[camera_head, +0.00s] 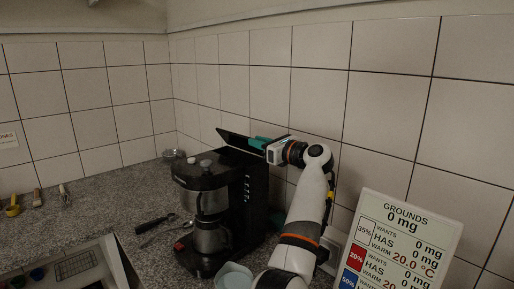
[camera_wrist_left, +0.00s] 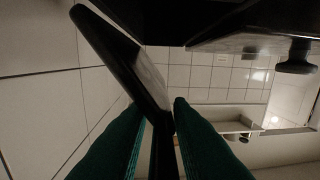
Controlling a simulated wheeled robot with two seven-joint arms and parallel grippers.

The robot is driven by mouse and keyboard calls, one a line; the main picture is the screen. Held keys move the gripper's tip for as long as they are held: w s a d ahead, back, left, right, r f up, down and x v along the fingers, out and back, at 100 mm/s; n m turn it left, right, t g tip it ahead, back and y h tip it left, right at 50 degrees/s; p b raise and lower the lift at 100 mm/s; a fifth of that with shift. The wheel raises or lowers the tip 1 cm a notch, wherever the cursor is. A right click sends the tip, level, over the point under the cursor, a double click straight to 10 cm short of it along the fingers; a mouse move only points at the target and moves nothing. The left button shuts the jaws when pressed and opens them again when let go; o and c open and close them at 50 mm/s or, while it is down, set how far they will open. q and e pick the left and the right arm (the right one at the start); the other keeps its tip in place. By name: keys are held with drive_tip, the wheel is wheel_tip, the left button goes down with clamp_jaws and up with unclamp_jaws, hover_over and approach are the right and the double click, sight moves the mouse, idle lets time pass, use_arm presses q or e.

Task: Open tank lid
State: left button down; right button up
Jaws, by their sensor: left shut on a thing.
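The black coffee machine (camera_head: 256,190) stands on the speckled counter near the corner. Its tank lid (camera_head: 233,137) is a thin dark panel at the back of its top, tilted up with a gap beneath it. My left gripper (camera_head: 259,142), with teal fingers, is at the lid's right side and shut on it. In the left wrist view, the dark lid (camera_wrist_left: 118,55) runs down between the two teal fingertips (camera_wrist_left: 160,108). The fingers partly hide the held edge. My right gripper is not in view.
A steel carafe (camera_head: 209,238) sits in the machine. A pale container (camera_head: 234,275) stands in front. A sign (camera_head: 400,240) with readings fills the lower right. A dark-handled tool (camera_head: 152,224) lies left of the machine. The tiled wall (camera_head: 270,95) is close behind.

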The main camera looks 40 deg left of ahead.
use_arm(q)
drive_tip(key=w+m, duration=0.1)
drive_tip(key=m, duration=0.2)
drive_tip(key=shift+w+r+p, duration=0.15)
drive_tip(key=shift+w+p, duration=0.15)
drive_tip(key=shift+w, duration=0.1)
drive_tip(key=w+m, duration=0.1)
drive_tip(key=m, duration=0.1)
drive_tip(key=shift+w+d+r+m+p, duration=0.1)
drive_tip(key=shift+w+r+m+p, duration=0.1)
drive_tip(key=shift+w+m+p, duration=0.2)
drive_tip(key=shift+w+f+m+p, duration=0.15)
drive_tip(key=shift+w+m+p, duration=0.15)
drive_tip(key=shift+w+m, duration=0.6)
drive_tip(key=shift+w+f+m+p, duration=0.15)
drive_tip(key=shift+w+m+p, duration=0.2)
drive_tip(key=shift+m, duration=0.95)
drive_tip(key=shift+w, duration=0.1)
drive_tip(key=c, duration=1.5)
unclamp_jaws()
drive_tip(key=shift+r+b, duration=1.15)
drive_tip(key=shift+r, duration=4)
